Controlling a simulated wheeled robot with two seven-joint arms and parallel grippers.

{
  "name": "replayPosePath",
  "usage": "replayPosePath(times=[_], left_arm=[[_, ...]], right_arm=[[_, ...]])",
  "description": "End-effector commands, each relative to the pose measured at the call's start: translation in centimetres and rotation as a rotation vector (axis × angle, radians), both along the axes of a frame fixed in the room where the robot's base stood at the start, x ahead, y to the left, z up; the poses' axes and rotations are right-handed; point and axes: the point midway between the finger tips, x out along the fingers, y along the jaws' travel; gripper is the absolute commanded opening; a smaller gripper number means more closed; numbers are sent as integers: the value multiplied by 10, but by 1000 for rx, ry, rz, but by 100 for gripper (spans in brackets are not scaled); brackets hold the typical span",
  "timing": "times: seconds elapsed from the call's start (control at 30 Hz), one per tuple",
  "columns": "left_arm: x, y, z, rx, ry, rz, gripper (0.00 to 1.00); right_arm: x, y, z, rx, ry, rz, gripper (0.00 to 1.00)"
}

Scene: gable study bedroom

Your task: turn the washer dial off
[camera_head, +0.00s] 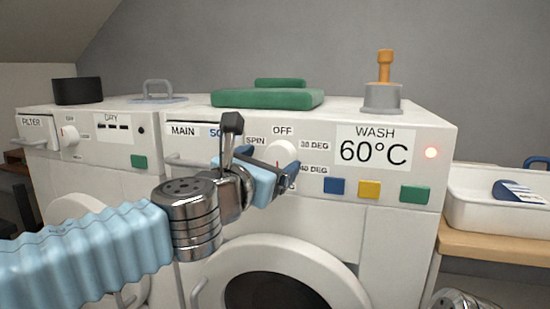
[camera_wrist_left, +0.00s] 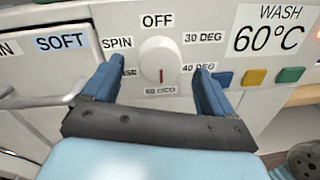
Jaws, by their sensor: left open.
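The washer (camera_head: 400,236) stands in the middle right of the head view. Its white dial (camera_head: 283,151) is on the front panel below the OFF label, partly hidden behind my left gripper (camera_head: 275,170). In the left wrist view the dial (camera_wrist_left: 158,62) shows whole, with its red mark pointing down at 60 DEG. The display (camera_head: 374,148) reads WASH 60°C and a red light (camera_head: 431,153) glows beside it. My left gripper is open, with its blue fingers on either side of and below the dial, apart from it. My right gripper is not seen.
Blue, yellow and green buttons (camera_head: 369,189) sit right of the dial. A drawer handle is to its left. The dryer (camera_head: 95,160) stands at left. A white tray (camera_head: 485,212) is at right.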

Motion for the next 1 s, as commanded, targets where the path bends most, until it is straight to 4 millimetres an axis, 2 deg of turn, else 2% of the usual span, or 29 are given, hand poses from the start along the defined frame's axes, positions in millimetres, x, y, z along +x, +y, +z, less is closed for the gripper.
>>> replayPosePath(times=[0.1,0.2,0.57,0.93,1.0], left_arm=[[18,-8,0,0,1,-1,86],[27,-11,0,0,1,0,86],[33,-14,0,-1,1,0,86],[32,-14,0,0,1,-1,31],[32,-14,-1,0,1,-1,31]], right_arm=[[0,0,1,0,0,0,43],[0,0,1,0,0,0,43],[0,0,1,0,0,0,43],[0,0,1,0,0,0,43],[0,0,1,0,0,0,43]])
